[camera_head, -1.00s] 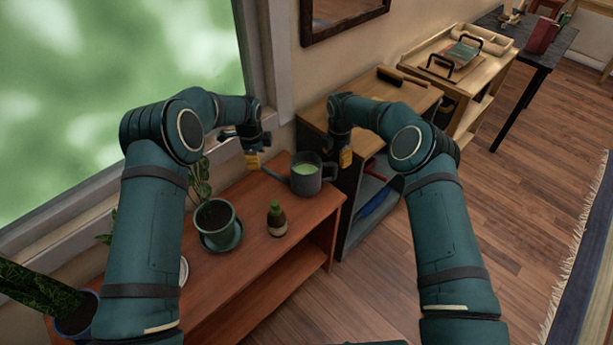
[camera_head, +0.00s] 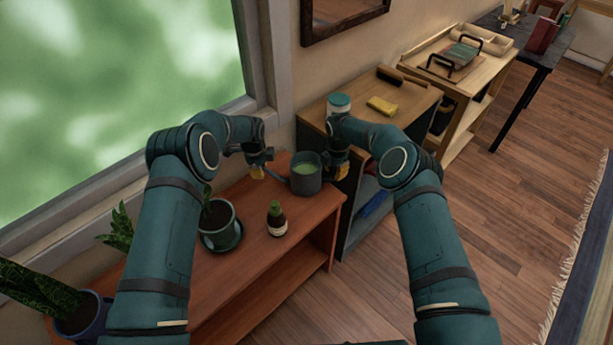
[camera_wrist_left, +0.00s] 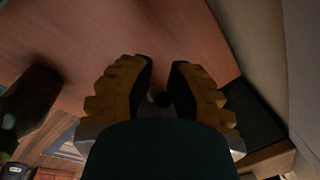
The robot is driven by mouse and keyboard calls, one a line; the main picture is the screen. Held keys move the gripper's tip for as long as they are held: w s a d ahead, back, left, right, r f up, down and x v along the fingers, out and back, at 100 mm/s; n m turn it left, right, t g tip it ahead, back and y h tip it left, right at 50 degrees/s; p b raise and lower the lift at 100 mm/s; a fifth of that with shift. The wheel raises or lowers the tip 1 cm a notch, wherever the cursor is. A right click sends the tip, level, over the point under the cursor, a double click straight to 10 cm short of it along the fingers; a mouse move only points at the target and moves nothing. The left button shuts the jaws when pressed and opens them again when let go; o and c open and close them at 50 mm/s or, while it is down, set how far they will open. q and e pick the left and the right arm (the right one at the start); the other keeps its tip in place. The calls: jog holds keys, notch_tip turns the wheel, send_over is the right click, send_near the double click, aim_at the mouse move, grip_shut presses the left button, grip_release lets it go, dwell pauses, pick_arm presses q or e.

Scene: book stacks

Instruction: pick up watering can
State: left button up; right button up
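The watering can (camera_head: 306,177) is a dark grey-green pot with a light green inside. It stands upright on the far end of the reddish wooden shelf. Its spout points left towards my left gripper (camera_head: 258,173), which is close to the spout tip. In the left wrist view the yellow finger pads of my left gripper (camera_wrist_left: 160,92) are apart, with a small dark round shape between them. My right gripper (camera_head: 342,173) is at the can's right side, where the handle is. It covers the handle, and I cannot tell whether its fingers are closed.
A cabinet (camera_head: 425,98) with a jar (camera_head: 339,104) and a yellow sponge (camera_head: 382,106) is on the right. The window is at left.

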pick_arm(q)
grip_shut()
pick_arm(e)
grip_shut()
pick_arm(q)
jog(key=shift+w+r, duration=0.1)
jog(key=shift+r, duration=0.05)
pick_arm(e)
jog(key=shift+r, duration=0.1)
pick_arm(q)
jog(key=shift+d+r, duration=0.1)
pick_arm(e)
jog(key=shift+r, duration=0.15)
